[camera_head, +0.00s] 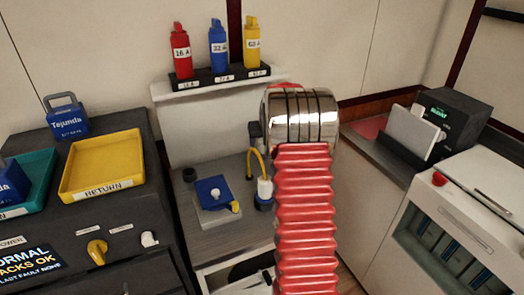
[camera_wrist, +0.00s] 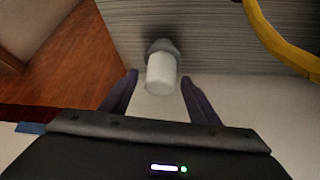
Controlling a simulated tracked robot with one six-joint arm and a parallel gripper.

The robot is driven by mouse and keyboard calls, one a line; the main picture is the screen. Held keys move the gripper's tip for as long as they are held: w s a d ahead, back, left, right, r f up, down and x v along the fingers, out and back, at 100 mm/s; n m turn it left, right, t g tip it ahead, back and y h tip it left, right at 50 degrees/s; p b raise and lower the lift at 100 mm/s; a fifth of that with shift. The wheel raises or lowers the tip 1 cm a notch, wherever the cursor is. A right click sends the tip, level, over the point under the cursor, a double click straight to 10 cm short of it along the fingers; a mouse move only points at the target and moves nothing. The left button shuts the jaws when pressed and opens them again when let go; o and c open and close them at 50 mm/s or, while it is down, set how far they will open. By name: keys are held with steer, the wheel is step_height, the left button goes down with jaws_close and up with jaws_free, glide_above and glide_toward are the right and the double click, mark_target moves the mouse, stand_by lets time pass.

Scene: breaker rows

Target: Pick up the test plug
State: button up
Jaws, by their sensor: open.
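A white cylinder that looks like the test plug (camera_head: 265,188) stands on the grey counter in the head view, beside my arm, with a blue part at its foot. A yellow cable rises just behind it. In the wrist view the white cylinder (camera_wrist: 161,74) shows with a grey collar at its far end. My gripper (camera_wrist: 158,80) is open, with one dark finger on each side of the cylinder and visible gaps between. In the head view my gripper is hidden behind my red arm.
A blue padlock-like piece on a plate (camera_head: 214,193) lies left of the plug. A yellow RETURN tray (camera_head: 103,165) sits on the left cabinet. Red, blue and yellow handles stand on a shelf (camera_head: 215,84) behind. The yellow cable (camera_wrist: 280,42) curves close on the right in the wrist view.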

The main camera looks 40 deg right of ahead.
steer(key=c, duration=1.2)
step_height(320, 180, up, 10)
steer(key=shift+r, duration=0.1)
stand_by(0.7)
